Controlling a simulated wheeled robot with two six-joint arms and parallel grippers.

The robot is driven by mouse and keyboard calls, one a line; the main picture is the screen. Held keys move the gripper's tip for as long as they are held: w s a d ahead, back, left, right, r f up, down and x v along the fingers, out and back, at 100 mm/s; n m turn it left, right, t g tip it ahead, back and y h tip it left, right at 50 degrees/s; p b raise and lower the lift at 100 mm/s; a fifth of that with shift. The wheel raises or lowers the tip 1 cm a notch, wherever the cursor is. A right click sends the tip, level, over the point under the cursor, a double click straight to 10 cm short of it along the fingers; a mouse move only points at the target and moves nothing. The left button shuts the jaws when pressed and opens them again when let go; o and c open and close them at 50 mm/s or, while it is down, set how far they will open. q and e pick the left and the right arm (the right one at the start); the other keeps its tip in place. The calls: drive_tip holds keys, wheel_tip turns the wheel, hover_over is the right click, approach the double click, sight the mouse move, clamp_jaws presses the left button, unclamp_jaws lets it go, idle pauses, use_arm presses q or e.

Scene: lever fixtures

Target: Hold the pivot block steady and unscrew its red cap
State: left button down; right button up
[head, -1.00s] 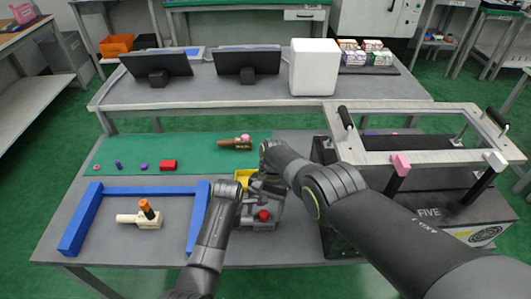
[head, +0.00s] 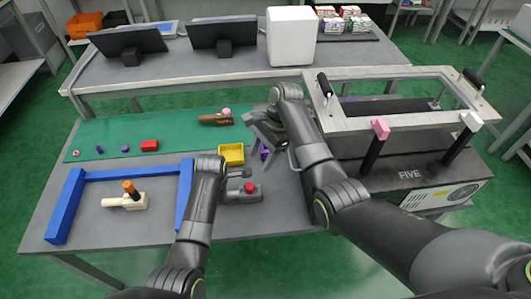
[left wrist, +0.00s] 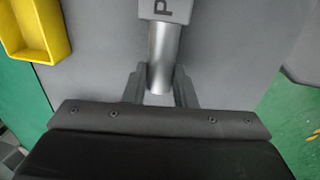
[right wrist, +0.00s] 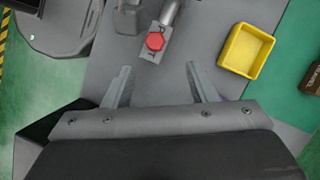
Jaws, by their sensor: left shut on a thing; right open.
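The grey pivot block (head: 243,196) stands on the table with its red cap (head: 250,187) on top. The red cap also shows in the right wrist view (right wrist: 155,41), above and apart from the fingers. My left gripper (left wrist: 161,88) is shut on a grey cylindrical part (left wrist: 161,55) of the block; a grey piece marked P adjoins it. The cap is not visible in the left wrist view. My right gripper (right wrist: 160,80) is open and empty. In the head view, the right gripper (head: 268,140) is beyond and right of the block, near the yellow bin, its fingertips partly unclear.
A yellow bin (head: 231,154) stands behind the block. A blue frame (head: 120,173) surrounds a beige part with an orange top (head: 127,200) at left. A green mat (head: 110,139) bears small parts. A large framed box (head: 420,170) stands at right.

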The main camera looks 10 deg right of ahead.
sight(250, 184)
drive_tip(key=shift+m, duration=0.6)
drive_tip(key=x, duration=1)
drive_tip(key=shift+s+d+f, duration=0.2)
drive_tip(key=shift+s+f, duration=0.05)
drive_tip(key=shift+s, duration=0.2)
drive_tip(key=shift+c, duration=0.4)
drive_tip(key=c, duration=0.9)
drive_tip(key=n, duration=0.2)
drive_tip(key=n+g, duration=0.1)
drive_tip(key=n, duration=0.1)
drive_tip(key=shift+w+a+r+h, duration=0.1)
drive_tip(key=shift+w+h, duration=0.1)
drive_tip(key=shift+h, duration=0.2)
drive_tip(key=shift+w+a+n+g+h, duration=0.1)
drive_tip(key=shift+n+g+h, duration=0.45)
drive_tip(key=shift+n, duration=1.45)
drive_tip(key=o, duration=1.1)
